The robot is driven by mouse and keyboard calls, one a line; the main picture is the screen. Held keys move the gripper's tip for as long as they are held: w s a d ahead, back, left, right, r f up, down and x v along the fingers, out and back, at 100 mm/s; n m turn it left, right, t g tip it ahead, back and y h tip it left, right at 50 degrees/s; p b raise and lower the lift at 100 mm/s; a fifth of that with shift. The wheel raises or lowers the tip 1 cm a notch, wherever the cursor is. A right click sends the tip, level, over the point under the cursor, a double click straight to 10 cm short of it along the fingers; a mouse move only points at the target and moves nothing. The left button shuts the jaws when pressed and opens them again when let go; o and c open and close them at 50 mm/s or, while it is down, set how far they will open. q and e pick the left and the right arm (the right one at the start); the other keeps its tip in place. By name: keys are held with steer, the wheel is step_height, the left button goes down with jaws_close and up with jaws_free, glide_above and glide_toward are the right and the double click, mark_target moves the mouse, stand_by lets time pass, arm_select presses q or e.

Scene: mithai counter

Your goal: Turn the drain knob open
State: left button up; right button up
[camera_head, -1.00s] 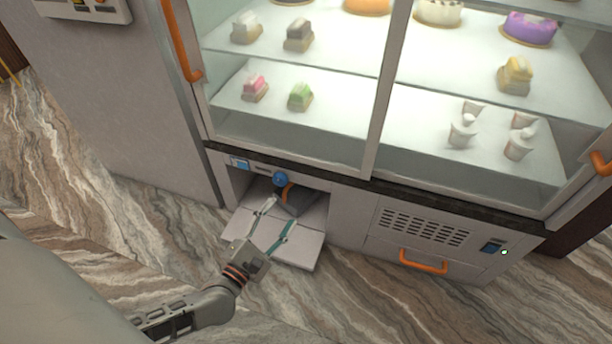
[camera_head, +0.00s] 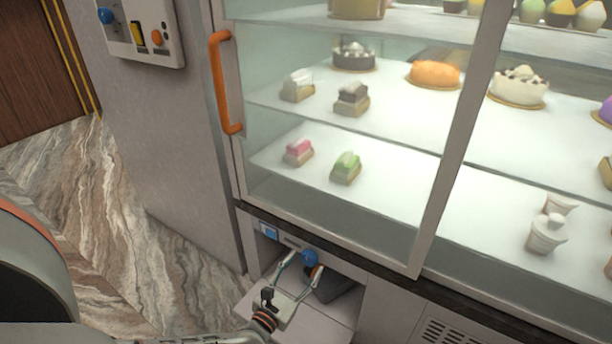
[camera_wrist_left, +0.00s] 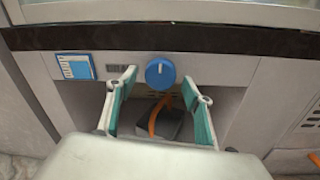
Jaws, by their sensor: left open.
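The drain knob is a round blue knob (camera_head: 309,257) on the front panel under the glass display case, above an open compartment. In the left wrist view the knob (camera_wrist_left: 160,74) shows a light pointer mark near its top and sits between and beyond the fingertips. My left gripper (camera_head: 302,266) is open, with one finger on each side of the knob in the picture. It also shows in the left wrist view (camera_wrist_left: 158,84). I cannot tell whether either finger touches the knob. My right gripper is not in view.
An open compartment below the knob holds a dark box (camera_wrist_left: 174,124) with an orange hose (camera_wrist_left: 153,118). A lowered flap (camera_head: 325,325) lies in front. The display case has an orange handle (camera_head: 222,85). A control box (camera_head: 140,30) hangs at upper left.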

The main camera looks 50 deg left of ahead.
arm_select(q)
steer(key=shift+w+a, duration=0.1)
steer(key=shift+w, duration=0.3)
steer(key=c, duration=1.1)
